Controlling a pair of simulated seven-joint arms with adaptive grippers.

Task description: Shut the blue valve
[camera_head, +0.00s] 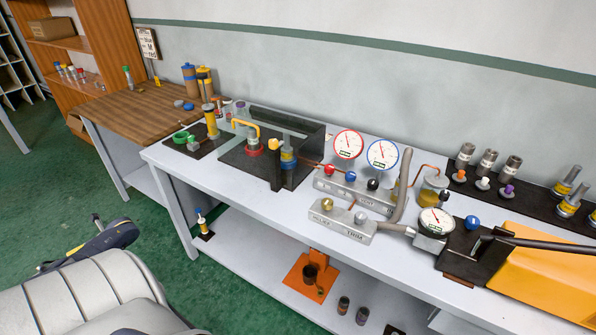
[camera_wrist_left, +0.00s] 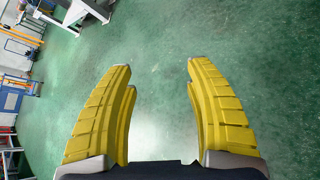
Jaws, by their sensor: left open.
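A blue knob (camera_head: 350,176) sits on top of a grey manifold block (camera_head: 345,190) on the bench, between a red knob (camera_head: 330,170) and a black knob (camera_head: 372,184). A blue-rimmed gauge (camera_head: 382,154) stands behind it. Another blue ball-shaped knob (camera_head: 472,222) is farther right, by a black stand. I cannot tell from its look whether the blue knob is open or shut. My left gripper (camera_wrist_left: 160,75) has its yellow fingers spread wide and empty above green floor, away from the bench. My right gripper is not in view.
The white bench (camera_head: 260,205) holds a lower grey block (camera_head: 342,222) in front of the manifold, a grey pipe beside it, and a red-rimmed gauge (camera_head: 347,144). An orange case (camera_head: 545,280) is at the right. A wooden table (camera_head: 150,105) stands at the left.

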